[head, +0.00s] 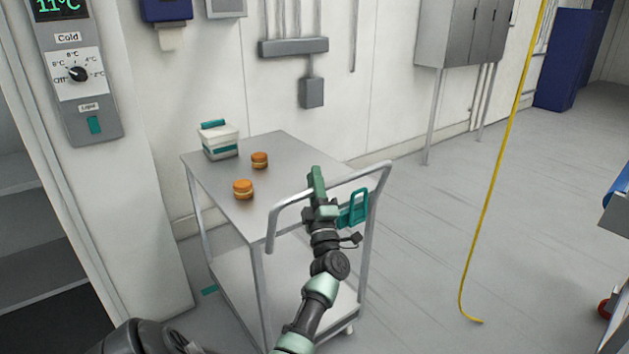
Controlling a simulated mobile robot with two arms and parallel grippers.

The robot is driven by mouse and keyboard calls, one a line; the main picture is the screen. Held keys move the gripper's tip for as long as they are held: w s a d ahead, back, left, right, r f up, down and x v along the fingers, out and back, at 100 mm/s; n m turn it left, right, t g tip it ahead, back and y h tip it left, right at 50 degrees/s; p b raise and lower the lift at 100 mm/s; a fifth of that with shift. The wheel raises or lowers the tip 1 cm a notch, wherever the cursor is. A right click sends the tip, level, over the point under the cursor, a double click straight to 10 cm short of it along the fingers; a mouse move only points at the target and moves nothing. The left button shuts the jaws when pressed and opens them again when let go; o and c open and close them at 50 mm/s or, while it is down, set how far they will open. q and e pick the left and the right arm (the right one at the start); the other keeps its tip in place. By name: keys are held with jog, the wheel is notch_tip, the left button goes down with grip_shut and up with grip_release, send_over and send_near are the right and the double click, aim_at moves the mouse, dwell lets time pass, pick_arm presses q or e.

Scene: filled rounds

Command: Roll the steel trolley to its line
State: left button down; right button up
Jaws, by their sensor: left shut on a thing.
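The steel trolley (225,190) stands by the white wall, left of centre, with a flat top and a lower shelf. Its push handle (283,205) rises on the near right side. My left gripper (318,193) is shut on this handle bar, near its middle. A white tub with a teal band and lid (220,141) and two small orange pots (260,160) (243,189) stand upright on the top. A short teal strip (209,290) shows on the floor by the trolley's left side; I cannot tell if it is the line. My right gripper is not in view.
A wall panel with a dial and display (80,75) is at left, beside open shelving (35,235). A yellow cable (490,185) hangs down at right. Grey cabinets on legs (460,35) stand at the back. The floor (420,250) right of the trolley is clear.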

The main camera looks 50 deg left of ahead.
pick_arm(q)
jog(key=shift+a, duration=0.25)
jog(key=c, duration=1.3)
grip_release()
jog(key=shift+a, duration=0.1)
jog(key=shift+o, duration=0.2)
jog(key=shift+a+f, duration=0.1)
jog(key=shift+f, duration=0.05)
jog(key=v, duration=0.8)
